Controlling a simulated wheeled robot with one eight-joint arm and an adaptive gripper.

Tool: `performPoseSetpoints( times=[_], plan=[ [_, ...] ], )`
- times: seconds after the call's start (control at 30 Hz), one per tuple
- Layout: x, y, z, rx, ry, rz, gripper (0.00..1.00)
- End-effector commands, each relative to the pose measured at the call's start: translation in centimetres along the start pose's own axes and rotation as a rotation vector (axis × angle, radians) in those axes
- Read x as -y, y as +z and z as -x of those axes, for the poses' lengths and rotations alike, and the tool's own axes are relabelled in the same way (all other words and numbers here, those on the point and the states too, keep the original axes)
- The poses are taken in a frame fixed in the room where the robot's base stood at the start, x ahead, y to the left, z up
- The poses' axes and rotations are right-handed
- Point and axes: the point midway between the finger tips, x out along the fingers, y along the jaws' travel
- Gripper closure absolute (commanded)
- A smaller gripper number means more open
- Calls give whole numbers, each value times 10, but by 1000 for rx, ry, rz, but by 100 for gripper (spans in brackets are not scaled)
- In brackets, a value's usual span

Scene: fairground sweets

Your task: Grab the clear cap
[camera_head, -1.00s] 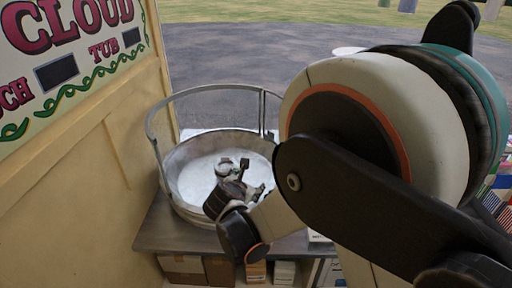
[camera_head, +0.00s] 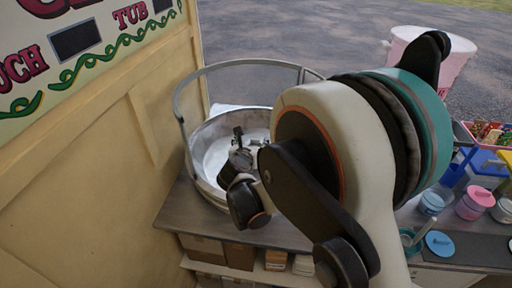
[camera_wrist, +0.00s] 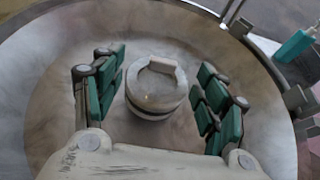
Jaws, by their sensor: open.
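A pale, round cap (camera_wrist: 157,88) with a raised bar handle on top shows in the wrist view. It sits on a low round body inside the wide metal bowl (camera_wrist: 262,135). My gripper (camera_wrist: 160,92) is open, with its green-padded fingers on the left and right of the cap and a gap on each side. The cap is not held. In the head view my gripper (camera_head: 240,143) is over the bowl (camera_head: 197,165), and my arm hides much of the bowl and the cap.
A yellow wall panel (camera_head: 100,190) stands close on the left. A curved metal guard (camera_head: 180,105) rises around the bowl. Colourful tubs (camera_head: 474,204) and a blue lid (camera_head: 440,243) are on the counter at the right. A pink-white bin (camera_head: 455,60) stands outside behind.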

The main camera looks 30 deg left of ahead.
Motion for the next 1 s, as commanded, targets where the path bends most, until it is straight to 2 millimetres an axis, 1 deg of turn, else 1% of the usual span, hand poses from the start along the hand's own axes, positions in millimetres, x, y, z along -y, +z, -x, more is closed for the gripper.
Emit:
performPoseSetpoints(
  times=[0.17,0.27,0.4,0.5,0.73,0.77,0.8,0.87,0.9,0.97,1.0],
  plan=[
    [2,0,-9,0,-1,-1,33],
    [3,-1,-20,-1,-2,-2,33],
    [5,0,-42,0,-2,-2,33],
    [5,0,-52,-1,-2,-1,33],
    [4,1,-54,-1,0,-1,33],
    [4,1,-54,-1,0,-1,35],
    [4,1,-54,-1,0,-1,44],
    [4,1,-54,-1,0,-1,58],
    [4,1,-54,-1,0,-1,67],
    [4,1,-54,-1,-1,-1,80],
    [4,1,-54,-1,-1,-1,81]
  ],
)
